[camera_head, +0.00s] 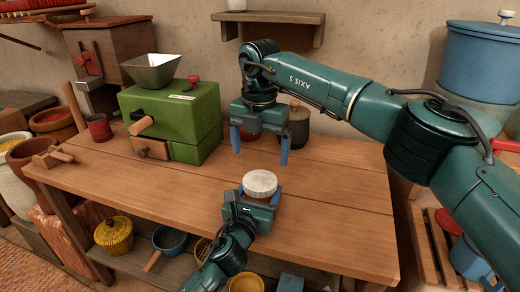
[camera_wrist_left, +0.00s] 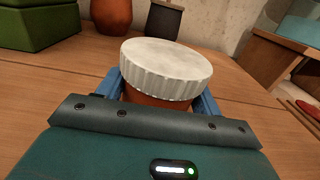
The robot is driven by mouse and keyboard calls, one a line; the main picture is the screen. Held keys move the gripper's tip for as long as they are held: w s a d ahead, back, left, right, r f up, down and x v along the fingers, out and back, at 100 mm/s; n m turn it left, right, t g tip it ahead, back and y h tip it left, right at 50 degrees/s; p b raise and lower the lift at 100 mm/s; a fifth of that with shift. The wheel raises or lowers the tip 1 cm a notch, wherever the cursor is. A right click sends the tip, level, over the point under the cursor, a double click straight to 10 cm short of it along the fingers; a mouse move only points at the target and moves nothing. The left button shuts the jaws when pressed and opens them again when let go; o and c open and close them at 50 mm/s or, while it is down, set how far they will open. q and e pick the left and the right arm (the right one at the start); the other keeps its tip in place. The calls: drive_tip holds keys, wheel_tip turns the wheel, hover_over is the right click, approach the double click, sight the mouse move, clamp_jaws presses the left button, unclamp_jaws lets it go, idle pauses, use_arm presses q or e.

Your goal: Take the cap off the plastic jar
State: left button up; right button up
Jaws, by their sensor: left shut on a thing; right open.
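The plastic jar has a wide white ridged cap (camera_head: 260,183) and stands near the table's front edge. Its reddish-brown body shows below the cap in the left wrist view (camera_wrist_left: 158,100). The cap is on the jar and looks slightly tilted in that view. My left gripper (camera_head: 259,200) is shut on the jar body, with its blue fingers on either side below the cap. My right gripper (camera_head: 259,146) is open, with its fingers pointing down, behind the jar and apart from it. The lower part of the jar is hidden by my left gripper.
A green grinder (camera_head: 175,122) with a metal hopper stands at the left, beside a red cup (camera_head: 98,128). A dark jar (camera_head: 299,124) and a reddish-brown pot (camera_wrist_left: 110,14) stand behind my right gripper. The wooden tabletop (camera_head: 335,205) is clear right of the jar.

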sight(260, 180)
drive_tip(key=m, duration=0.5)
drive_tip(key=shift+m, duration=0.3)
drive_tip(key=shift+f+m, duration=0.15)
drive_tip(key=shift+m, duration=0.95)
drive_tip(key=shift+f, duration=3.85)
drive_tip(key=shift+c, duration=0.5)
